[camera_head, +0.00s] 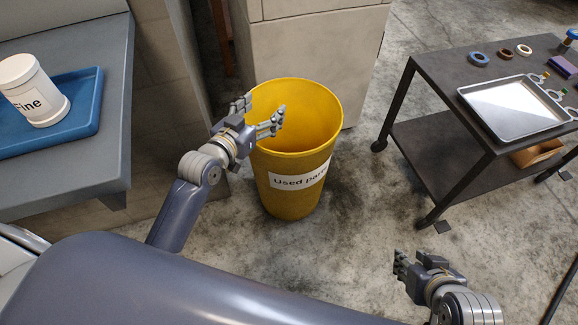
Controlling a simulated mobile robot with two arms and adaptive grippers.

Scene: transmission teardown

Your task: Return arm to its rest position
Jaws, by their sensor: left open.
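My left gripper (258,114) is at the upper left rim of the yellow bin (291,205), with its fingers spread apart and nothing between them. Its arm comes in from the left, bent at the elbow. The bin stands upright on the floor and bears a label that reads "Used parts". The part of its inside that shows looks empty; its bottom is hidden. My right gripper (404,266) is low at the right, over the floor and apart from everything. Its finger opening is too small and turned away to judge.
A grey counter (95,165) at left holds a blue tray (84,122) with a white container (36,95). A dark cart (432,60) at right carries a metal tray (510,107), rings and small parts. A cabinet (315,50) stands behind the bin. Floor between bin and cart is clear.

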